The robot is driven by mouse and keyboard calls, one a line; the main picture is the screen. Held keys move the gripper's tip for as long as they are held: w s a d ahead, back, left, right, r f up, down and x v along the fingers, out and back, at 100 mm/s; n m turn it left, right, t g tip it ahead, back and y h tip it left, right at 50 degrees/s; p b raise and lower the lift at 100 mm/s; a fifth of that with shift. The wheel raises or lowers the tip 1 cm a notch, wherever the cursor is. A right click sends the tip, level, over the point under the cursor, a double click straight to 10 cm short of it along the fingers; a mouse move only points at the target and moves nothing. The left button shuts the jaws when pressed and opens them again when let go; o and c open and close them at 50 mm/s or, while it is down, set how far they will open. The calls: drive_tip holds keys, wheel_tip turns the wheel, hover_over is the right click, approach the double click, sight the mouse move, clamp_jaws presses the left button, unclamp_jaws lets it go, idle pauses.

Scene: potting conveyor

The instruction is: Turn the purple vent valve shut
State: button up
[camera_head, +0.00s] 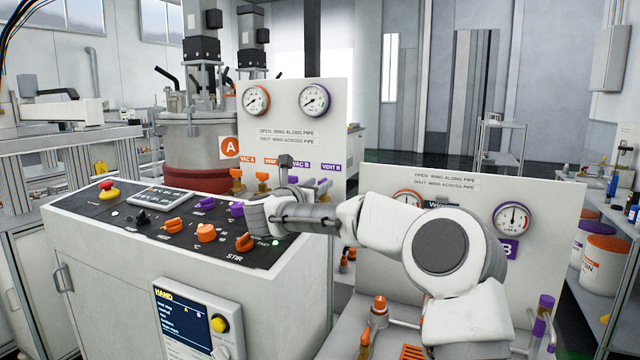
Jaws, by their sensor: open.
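The purple vent valve (323,184) is on the white panel at centre, below the VENT B label (331,167). It looks small and partly covered by the pipework or my arm, so I cannot tell its wing's angle. Another purple valve (293,180) sits just left of it, below the VAC B label. My arm reaches in from the lower right across the console's right end. My gripper (287,168) is open, near the VAC B valve and left of the vent valve. Its fingers are mostly hidden, and I cannot tell whether it touches anything.
The console (120,245) with knobs and a red button fills the left foreground. Two orange valves (262,182) stand left of the purple ones. A second gauge panel (540,270) with pipes stands at right. A steel vessel (197,140) is behind the console.

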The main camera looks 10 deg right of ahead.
drive_tip(key=shift+x, duration=0.85)
drive_tip(key=shift+c, duration=0.3)
clamp_jaws()
